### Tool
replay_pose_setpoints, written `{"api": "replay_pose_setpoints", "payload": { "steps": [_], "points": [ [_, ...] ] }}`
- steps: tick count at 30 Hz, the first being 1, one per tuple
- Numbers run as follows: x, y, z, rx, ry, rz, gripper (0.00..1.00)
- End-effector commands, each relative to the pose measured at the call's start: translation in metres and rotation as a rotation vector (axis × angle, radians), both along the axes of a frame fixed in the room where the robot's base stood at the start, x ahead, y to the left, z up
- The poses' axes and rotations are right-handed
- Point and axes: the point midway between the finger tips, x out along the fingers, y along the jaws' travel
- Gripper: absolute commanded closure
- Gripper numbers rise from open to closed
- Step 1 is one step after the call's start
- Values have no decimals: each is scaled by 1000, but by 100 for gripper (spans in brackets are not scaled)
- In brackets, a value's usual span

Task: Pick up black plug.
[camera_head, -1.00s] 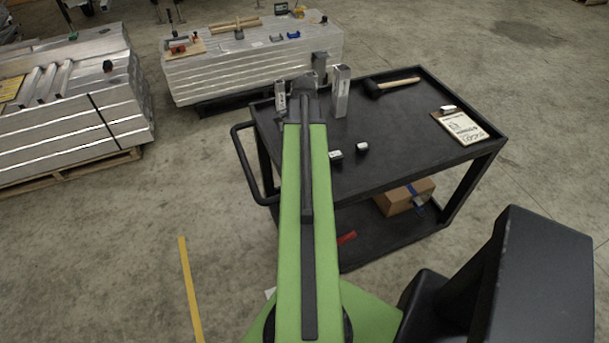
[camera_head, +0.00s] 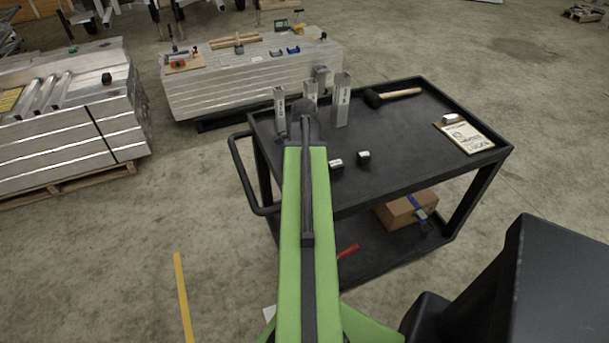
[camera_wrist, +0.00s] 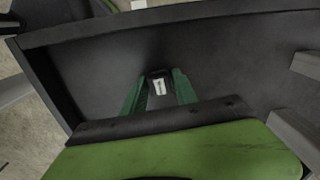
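In the wrist view a small black plug (camera_wrist: 159,92) with a white label on top is between the two green fingers of my gripper (camera_wrist: 159,80). The fingers stand apart, one on each side of it. I cannot tell whether they touch it. Under it is the black top of a cart (camera_wrist: 235,65). In the head view my gripper is hidden by my arm near the cart's far left corner. Two small black blocks with white labels, one (camera_head: 336,165) just right of my arm and another (camera_head: 363,158), lie on the cart (camera_head: 420,120).
Upright metal tubes (camera_head: 342,100) stand close around my arm's end. A mallet (camera_head: 395,94) and a clipboard (camera_head: 467,138) lie farther right on the cart. A raised rim (camera_wrist: 200,15) borders the cart top. Aluminium stacks (camera_head: 255,85) stand behind.

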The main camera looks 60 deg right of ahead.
Motion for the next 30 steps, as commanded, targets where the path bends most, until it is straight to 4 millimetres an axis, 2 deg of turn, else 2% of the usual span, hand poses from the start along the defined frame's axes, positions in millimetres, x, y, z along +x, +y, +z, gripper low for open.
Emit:
{"api": "replay_pose_setpoints", "payload": {
  "steps": [1,7,16,20,29,30],
  "points": [
    [0,0,0,0,0,0,73],
    [0,0,0,0,0,0,100],
    [0,0,1,0,0,1,100],
    [0,0,7,0,0,1,100],
    [1,0,52,0,0,1,100],
    [-9,-4,54,0,0,-3,100]
  ]
}}
